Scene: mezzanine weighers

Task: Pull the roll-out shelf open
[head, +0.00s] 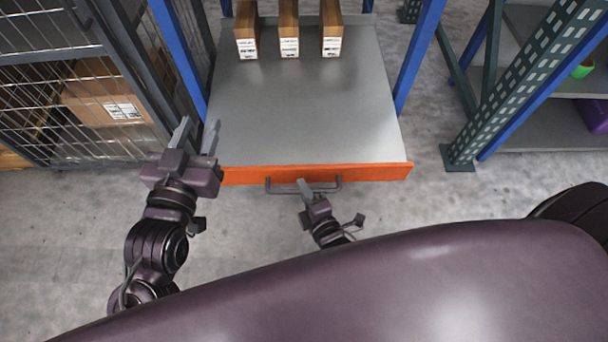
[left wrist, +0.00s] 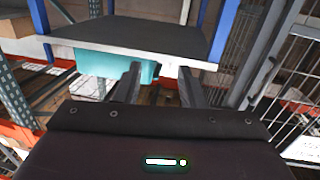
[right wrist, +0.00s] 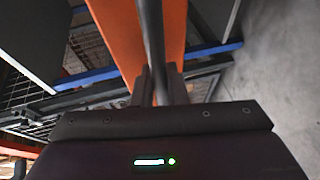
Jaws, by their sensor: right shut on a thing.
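The roll-out shelf (head: 300,110) is a grey panel with an orange front edge (head: 375,172) and a dark bar handle (head: 270,187). It extends out from between blue uprights toward me. My right gripper (head: 304,186) is shut on the handle near its middle; the right wrist view shows the dark handle bar (right wrist: 152,35) between its fingers (right wrist: 158,85), against the orange front. My left gripper (head: 196,138) is open and empty, left of the shelf's front left corner. In the left wrist view its fingers (left wrist: 158,85) stand apart below a grey shelf edge.
Several narrow brown boxes (head: 289,28) stand at the back of the shelf. A wire mesh cage (head: 80,90) with cartons is at left. A rack with a green post (head: 515,85) stands at right. Bare concrete floor (head: 440,200) lies in front.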

